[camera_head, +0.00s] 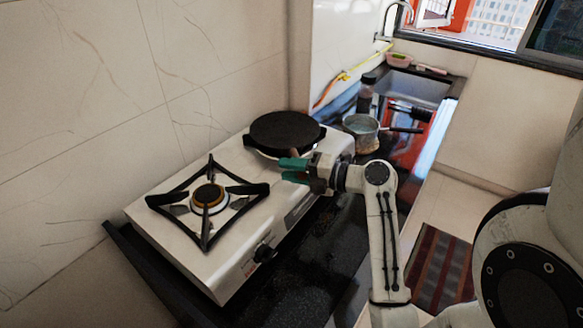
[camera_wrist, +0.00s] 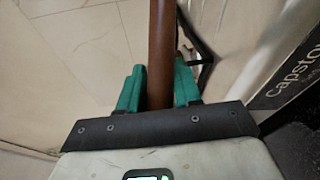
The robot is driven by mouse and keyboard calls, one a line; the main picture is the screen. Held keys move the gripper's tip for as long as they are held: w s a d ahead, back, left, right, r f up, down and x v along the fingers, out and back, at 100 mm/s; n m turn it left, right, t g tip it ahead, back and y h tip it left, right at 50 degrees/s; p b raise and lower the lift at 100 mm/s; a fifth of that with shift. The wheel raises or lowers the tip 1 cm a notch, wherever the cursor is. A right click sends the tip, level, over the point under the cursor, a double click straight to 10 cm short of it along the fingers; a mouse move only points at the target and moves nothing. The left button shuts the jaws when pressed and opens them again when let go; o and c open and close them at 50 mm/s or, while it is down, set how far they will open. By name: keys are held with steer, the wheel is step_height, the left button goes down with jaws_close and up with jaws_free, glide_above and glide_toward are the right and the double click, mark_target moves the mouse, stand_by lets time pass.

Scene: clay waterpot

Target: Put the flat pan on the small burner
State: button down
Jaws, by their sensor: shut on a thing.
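The flat pan (camera_head: 285,130) is a dark round disc at the far right end of the stove, over the burner there. It covers most of that burner, and I cannot tell whether it rests on it or hangs just above. My gripper (camera_head: 291,170), with green fingers, is at the pan's near side. In the wrist view, the gripper (camera_wrist: 160,88) is shut with its fingers on both sides of the brown pan handle (camera_wrist: 162,45). The other burner (camera_head: 209,199), with a brass-coloured cap and a black four-armed support, is bare at the left.
The white stove (camera_head: 228,262) stands on a black counter against a tiled wall. A small pot (camera_head: 362,128) with a dark handle and a bottle (camera_head: 367,92) stand to the right of the pan, near the sink. The counter front is clear.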

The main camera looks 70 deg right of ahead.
steer(key=c, duration=0.8)
jaws_free()
steer(key=s+b, duration=0.1)
steer(key=s, duration=0.3)
steer(key=s+r+b, duration=0.1)
steer(key=s, duration=0.3)
steer(key=s+b, duration=0.1)
steer(key=s, duration=0.3)
steer(key=shift+r, duration=0.4)
